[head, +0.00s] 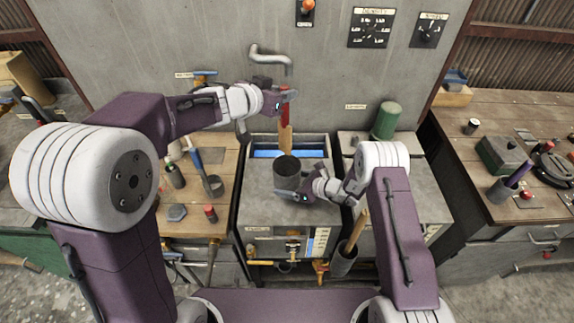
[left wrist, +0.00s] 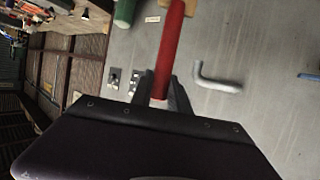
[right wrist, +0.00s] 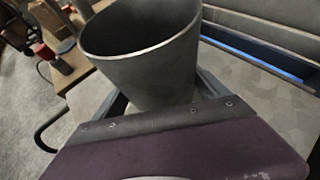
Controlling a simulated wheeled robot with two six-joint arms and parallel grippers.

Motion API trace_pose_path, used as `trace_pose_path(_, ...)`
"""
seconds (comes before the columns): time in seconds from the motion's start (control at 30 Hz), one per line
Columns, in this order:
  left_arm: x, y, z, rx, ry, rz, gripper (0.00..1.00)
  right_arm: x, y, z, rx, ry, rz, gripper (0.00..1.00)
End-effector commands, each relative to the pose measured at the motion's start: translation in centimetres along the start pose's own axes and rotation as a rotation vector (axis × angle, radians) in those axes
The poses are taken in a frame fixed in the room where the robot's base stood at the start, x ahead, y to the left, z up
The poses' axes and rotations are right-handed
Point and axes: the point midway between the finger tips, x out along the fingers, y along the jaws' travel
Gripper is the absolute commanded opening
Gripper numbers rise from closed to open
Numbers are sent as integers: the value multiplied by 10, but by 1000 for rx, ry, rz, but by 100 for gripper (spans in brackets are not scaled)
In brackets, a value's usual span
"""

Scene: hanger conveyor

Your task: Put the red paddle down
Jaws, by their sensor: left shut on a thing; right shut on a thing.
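The red paddle (head: 285,112) hangs roughly upright in my left gripper (head: 281,98), which is shut on its red handle. Its lower end is pale wood. In the left wrist view the red handle (left wrist: 170,45) runs up from between the fingers. My right gripper (head: 292,194) is shut on a dark grey pot (head: 287,176), open at the top. The pot also fills much of the right wrist view (right wrist: 145,60). The paddle's wooden end shows just above the pot's rim in the head view; I cannot tell whether it is over or behind it.
A basin with blue water (head: 265,153) lies behind the pot, under a grey spout (head: 270,58). A green cylinder (head: 386,120) stands on the right-hand counter. A wooden bench (head: 190,222) with tools is at left. A container with a wooden handle (head: 345,258) is at front right.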

Motion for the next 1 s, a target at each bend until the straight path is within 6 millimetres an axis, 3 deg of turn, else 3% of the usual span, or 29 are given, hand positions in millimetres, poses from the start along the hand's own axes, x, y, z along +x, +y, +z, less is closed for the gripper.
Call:
trace_pose_path(0.23,3,9,7,2,-3,16,0,0,0,0,0,-1,0,63)
trace_pose_path(0.6,44,8,108,0,-7,13,0,0,0,1,0,-1,0,63)
trace_pose_path(0.7,50,7,121,3,-3,10,0,0,0,1,0,-1,0,63)
trace_pose_path(0.9,54,8,129,5,-1,12,0,0,0,0,0,0,0,63)
trace_pose_path(1.0,61,8,148,2,-6,11,0,0,0,0,0,-1,0,63)
